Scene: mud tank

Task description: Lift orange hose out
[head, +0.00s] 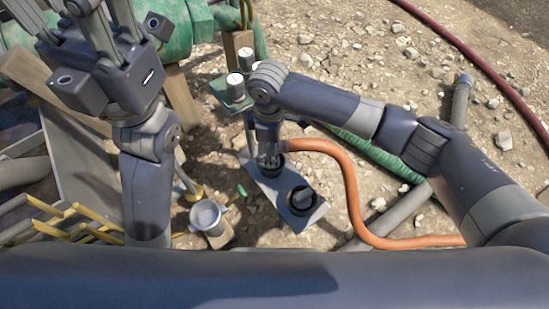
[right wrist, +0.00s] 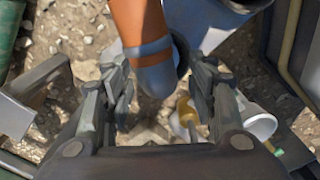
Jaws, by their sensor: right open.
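The orange hose (head: 352,195) curves over the ground from the lower right up to a grey plate (head: 306,214) with two dark round sockets. Its end is hidden behind my right gripper (head: 268,155) at the upper socket. In the right wrist view the orange hose (right wrist: 138,20), with a grey band around it near its rounded end, lies between the spread fingers of my right gripper (right wrist: 162,92). The fingers stand to either side, and I see no clear contact. My left gripper (head: 98,22) is raised at the upper left, its fingertips cut off by the frame edge.
The other socket (head: 303,200) holds a dark fitting. A metal cup (head: 208,216) and yellow bars (head: 75,222) stand to the left. Two white-capped posts (head: 240,70) rise behind. A green hose (head: 365,153) and a dark red hose (head: 470,52) lie on stony ground.

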